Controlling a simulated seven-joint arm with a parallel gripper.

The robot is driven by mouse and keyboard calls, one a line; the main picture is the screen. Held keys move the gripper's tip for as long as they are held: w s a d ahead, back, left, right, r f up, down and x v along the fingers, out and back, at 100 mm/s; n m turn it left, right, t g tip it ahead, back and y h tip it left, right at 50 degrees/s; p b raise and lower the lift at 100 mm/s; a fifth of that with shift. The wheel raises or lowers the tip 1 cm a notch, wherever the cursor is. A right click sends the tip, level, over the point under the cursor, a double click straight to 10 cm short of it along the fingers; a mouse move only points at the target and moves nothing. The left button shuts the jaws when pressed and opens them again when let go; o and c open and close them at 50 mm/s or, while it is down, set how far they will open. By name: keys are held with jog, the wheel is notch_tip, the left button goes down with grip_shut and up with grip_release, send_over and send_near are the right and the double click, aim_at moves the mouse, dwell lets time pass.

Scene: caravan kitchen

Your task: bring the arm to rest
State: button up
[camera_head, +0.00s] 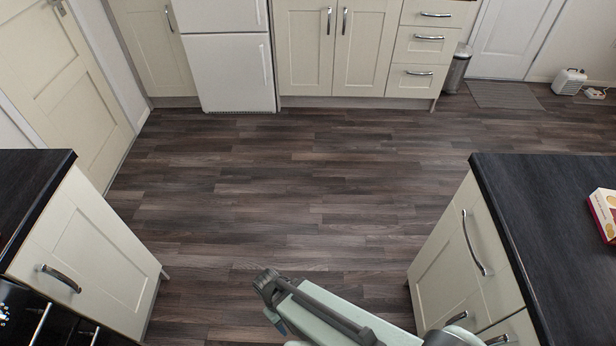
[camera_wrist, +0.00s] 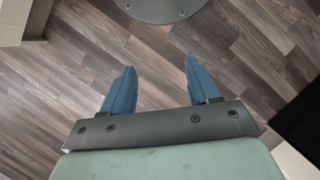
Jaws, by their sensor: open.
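My gripper (camera_wrist: 160,80) shows in the wrist view with its two blue fingers spread apart. Nothing is between them, only the wooden floor (camera_wrist: 150,50) beyond. In the head view my arm reaches in from the bottom edge, low over the floor (camera_head: 300,190) between two counters. The fingers are mostly hidden in the head view; a small blue part shows at the arm's left end.
A dark-topped counter (camera_head: 545,230) stands close on the right, with a red and yellow box (camera_head: 604,212) on it. Another counter (camera_head: 30,185) stands on the left. A fridge (camera_head: 231,70), cabinets (camera_head: 335,45) and a bin (camera_head: 457,68) line the back. The middle floor is clear.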

jog(key=s+d+f+m+g+y, duration=0.1)
jog(key=d+m, duration=0.3)
jog(key=d, duration=0.7)
jog(key=s+d+f+m+g+y, duration=0.1)
jog(key=d+f+m, duration=0.3)
jog(key=d, duration=0.8)
jog(key=shift+s+d+f+m+g+y, duration=0.25)
jog(key=shift+m+g+y, duration=0.3)
jog(key=shift+g, duration=0.35)
jog(key=shift+a, duration=0.15)
jog(key=shift+c, duration=0.2)
